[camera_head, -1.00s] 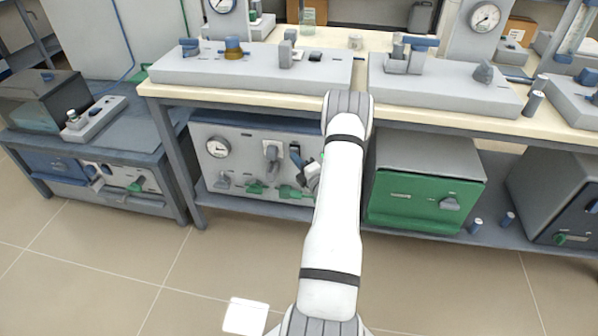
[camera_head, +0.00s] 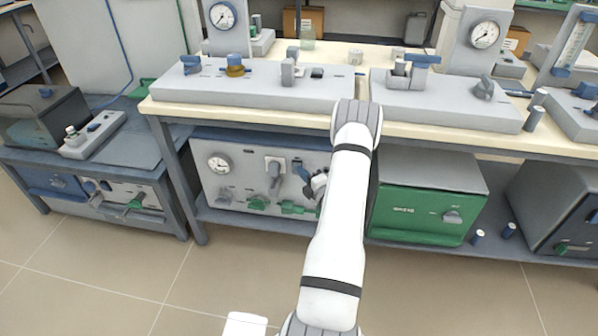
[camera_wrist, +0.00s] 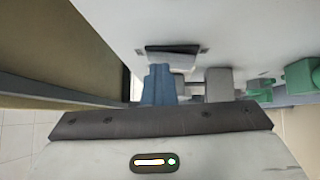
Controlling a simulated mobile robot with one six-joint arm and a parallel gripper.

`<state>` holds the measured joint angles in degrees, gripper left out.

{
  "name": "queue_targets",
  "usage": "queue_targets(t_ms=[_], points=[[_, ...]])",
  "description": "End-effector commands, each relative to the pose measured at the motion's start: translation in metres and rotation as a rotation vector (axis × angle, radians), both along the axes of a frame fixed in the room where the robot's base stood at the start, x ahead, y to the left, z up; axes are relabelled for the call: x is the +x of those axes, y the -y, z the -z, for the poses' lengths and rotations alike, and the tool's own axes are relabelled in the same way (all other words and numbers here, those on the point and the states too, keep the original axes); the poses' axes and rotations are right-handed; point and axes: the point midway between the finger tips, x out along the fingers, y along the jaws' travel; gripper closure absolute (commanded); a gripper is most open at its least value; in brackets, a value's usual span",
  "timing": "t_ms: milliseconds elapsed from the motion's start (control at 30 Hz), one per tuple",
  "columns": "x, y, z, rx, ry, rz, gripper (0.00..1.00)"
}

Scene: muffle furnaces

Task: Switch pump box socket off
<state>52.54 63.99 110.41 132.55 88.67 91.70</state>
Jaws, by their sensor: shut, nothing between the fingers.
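The pump box (camera_head: 234,190) is the grey box with a gauge under the bench's left part. A pale socket (camera_head: 274,165) with a plug-like piece is on its front. A blue lever (camera_head: 303,171) sits right of the socket; it also shows in the wrist view (camera_wrist: 158,84), beside a dark slot. My gripper (camera_head: 317,184) is shut and empty, close to the blue lever's lower right in the head view. Contact cannot be told. My arm covers the box's right end. In the wrist view my gripper's dark front edge hides the lever's lower part, and the fingertips are not clear.
Green valve handles (camera_head: 257,202) and a grey knob sit low on the same panel. A green-fronted furnace (camera_head: 418,208) stands right of my arm. The bench top (camera_head: 150,108) overhangs the box. The floor in front is clear except for a white patch.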

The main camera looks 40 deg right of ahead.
Motion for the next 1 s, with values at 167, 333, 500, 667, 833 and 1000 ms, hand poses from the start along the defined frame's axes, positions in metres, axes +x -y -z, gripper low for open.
queue_targets(t_ms=[167, 333, 500, 667, 833, 1000], points=[[-0.006, -0.019, -0.007, -0.001, -0.003, -0.01, 1.0], [-0.037, -0.031, -0.011, 0.0, -0.004, 0.001, 1.0], [-0.077, -0.033, -0.015, 0.0, -0.003, 0.003, 1.0], [-0.103, -0.035, -0.017, -0.001, -0.003, 0.001, 1.0], [-0.116, -0.037, -0.017, -0.001, -0.002, -0.002, 1.0], [-0.118, -0.037, -0.017, -0.002, -0.001, -0.003, 1.0]])
